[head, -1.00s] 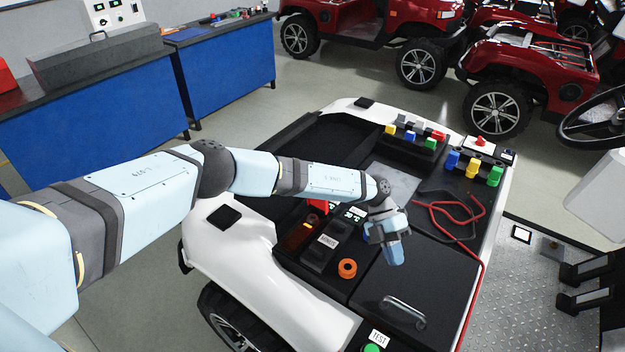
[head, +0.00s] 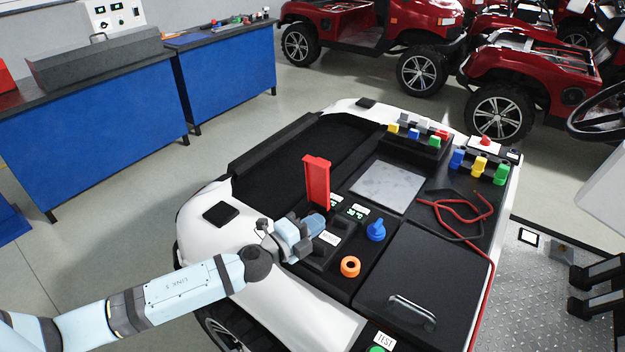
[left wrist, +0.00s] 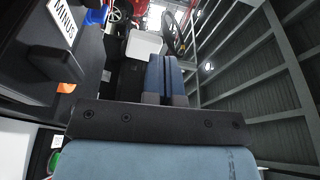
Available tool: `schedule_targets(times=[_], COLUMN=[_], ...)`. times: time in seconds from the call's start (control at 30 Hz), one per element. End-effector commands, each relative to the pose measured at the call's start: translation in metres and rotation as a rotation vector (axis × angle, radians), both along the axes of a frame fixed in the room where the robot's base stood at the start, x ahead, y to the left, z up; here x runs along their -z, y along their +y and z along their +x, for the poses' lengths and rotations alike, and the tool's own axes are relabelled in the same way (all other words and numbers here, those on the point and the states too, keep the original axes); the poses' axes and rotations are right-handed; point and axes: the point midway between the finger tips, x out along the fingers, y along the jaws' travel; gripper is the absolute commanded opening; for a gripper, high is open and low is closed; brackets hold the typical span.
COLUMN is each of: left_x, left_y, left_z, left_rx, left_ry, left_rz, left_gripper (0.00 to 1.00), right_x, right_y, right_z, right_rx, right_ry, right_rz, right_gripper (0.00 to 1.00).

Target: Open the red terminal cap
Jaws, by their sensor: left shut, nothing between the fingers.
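The red terminal cap (head: 317,182) stands upright on the cart's black deck, its long flat body pointing up from behind the terminal block. My left gripper (head: 314,227) is shut and empty, low in front of the cap and apart from its upright face. It hides the terminal under the cap. A black cap with the MINUS label (head: 330,238) lies flat just right of the gripper. In the left wrist view, my shut fingers (left wrist: 166,76) hold nothing, and the MINUS label (left wrist: 62,20) shows at upper left. My right gripper is not seen.
A blue knob (head: 376,230) and an orange ring (head: 350,266) stand right of the terminals. A black lid with a metal handle (head: 412,312) lies at front right. Red and black leads (head: 458,208) lie farther right. An empty black bay (head: 285,165) is behind.

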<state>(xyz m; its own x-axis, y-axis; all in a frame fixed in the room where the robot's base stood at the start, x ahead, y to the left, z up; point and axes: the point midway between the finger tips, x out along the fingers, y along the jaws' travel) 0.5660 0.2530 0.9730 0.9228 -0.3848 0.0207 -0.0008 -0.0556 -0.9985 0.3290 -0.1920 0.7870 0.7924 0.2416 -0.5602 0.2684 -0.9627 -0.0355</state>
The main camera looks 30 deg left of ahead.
Motion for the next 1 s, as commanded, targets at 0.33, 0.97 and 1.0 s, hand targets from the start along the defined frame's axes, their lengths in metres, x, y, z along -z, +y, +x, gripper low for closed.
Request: schedule_targets(times=[0.33, 0.97, 1.0], left_x=[-0.031, -0.044, -0.044], left_y=[0.084, 0.07, 0.069], left_z=[-0.024, 0.08, 0.086], left_rx=[-0.26, -0.261, -0.26], left_ry=[-0.087, -0.087, -0.088], left_rz=[0.03, 0.03, 0.03], left_gripper=[0.0, 0.0, 0.0], right_x=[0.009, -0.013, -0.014], right_y=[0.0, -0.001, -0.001], right_z=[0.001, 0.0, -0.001], right_rx=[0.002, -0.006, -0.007], right_ry=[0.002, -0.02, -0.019], right_rz=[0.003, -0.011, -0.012], right_gripper=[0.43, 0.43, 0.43])
